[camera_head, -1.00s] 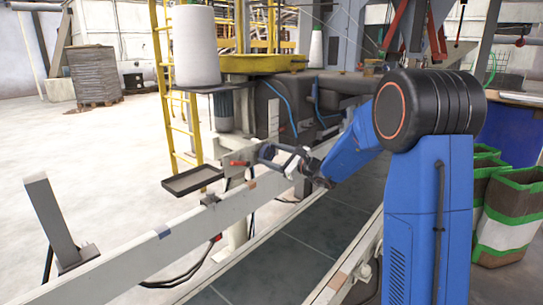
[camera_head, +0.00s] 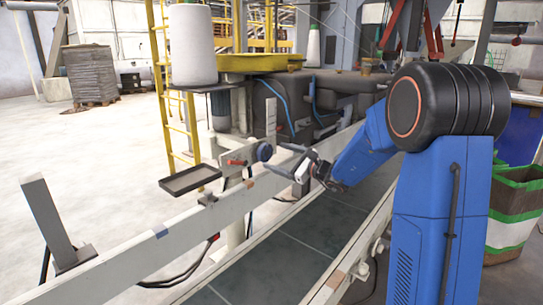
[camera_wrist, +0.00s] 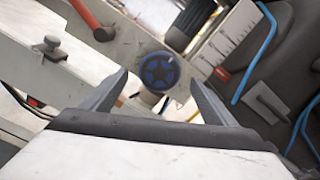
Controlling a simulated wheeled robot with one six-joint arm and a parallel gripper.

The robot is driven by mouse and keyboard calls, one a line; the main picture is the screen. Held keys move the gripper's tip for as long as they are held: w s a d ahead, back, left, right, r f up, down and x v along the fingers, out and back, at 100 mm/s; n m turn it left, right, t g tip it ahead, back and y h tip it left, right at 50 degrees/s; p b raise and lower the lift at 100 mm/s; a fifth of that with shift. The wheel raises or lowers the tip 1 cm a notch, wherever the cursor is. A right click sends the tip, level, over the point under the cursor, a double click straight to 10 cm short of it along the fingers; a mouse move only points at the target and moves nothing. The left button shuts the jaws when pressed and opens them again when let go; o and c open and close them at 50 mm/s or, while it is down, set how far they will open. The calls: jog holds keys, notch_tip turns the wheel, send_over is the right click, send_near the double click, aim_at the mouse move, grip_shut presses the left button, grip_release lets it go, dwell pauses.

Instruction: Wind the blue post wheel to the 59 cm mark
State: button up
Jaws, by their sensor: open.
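The blue post wheel (camera_head: 265,152) is a small dark-rimmed knob on the post beside the conveyor rail. My gripper (camera_head: 279,160) is open and empty, a little to the right of the wheel. In the wrist view the two fingertips (camera_wrist: 158,79) stand left and right of the wheel, with the wheel beyond them and apart from them. A white scale with dark marks (camera_wrist: 224,42) stands to its right, with a red pointer (camera_wrist: 221,74) at its lower part. Its numbers are too small to read.
A red handle (camera_head: 237,162) sits just left of the wheel. A dark tray (camera_head: 190,180) juts out lower left. The long white rail (camera_head: 150,245) and the dark conveyor belt (camera_head: 330,222) run below. Blue hoses (camera_wrist: 262,50) lie to the right in the wrist view.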

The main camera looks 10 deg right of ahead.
jog(key=v, duration=1.2)
jog(key=shift+s, duration=0.2)
jog(key=s+a+f+n+g, duration=0.2)
jog(key=s+a+n+g, duration=0.35)
jog(key=s+a, duration=0.4)
jog(key=s+a+f+n+g, duration=0.1)
jog(key=s+a+n+g, duration=0.45)
jog(key=s, duration=0.75)
jog(key=s+d+f+n+h, duration=0.2)
jog(key=s+d+n+h, duration=0.3)
jog(key=s, duration=0.4)
jog(key=s+d+f+n+t+h, duration=0.1)
jog(key=s+d+f+n+h, duration=0.2)
jog(key=s, duration=0.6)
jog(key=d+n+h, duration=0.2)
jog(key=d+n, duration=0.1)
jog(key=n, duration=0.1)
jog(key=shift+s+h, duration=0.3)
jog(key=shift+c, duration=0.5)
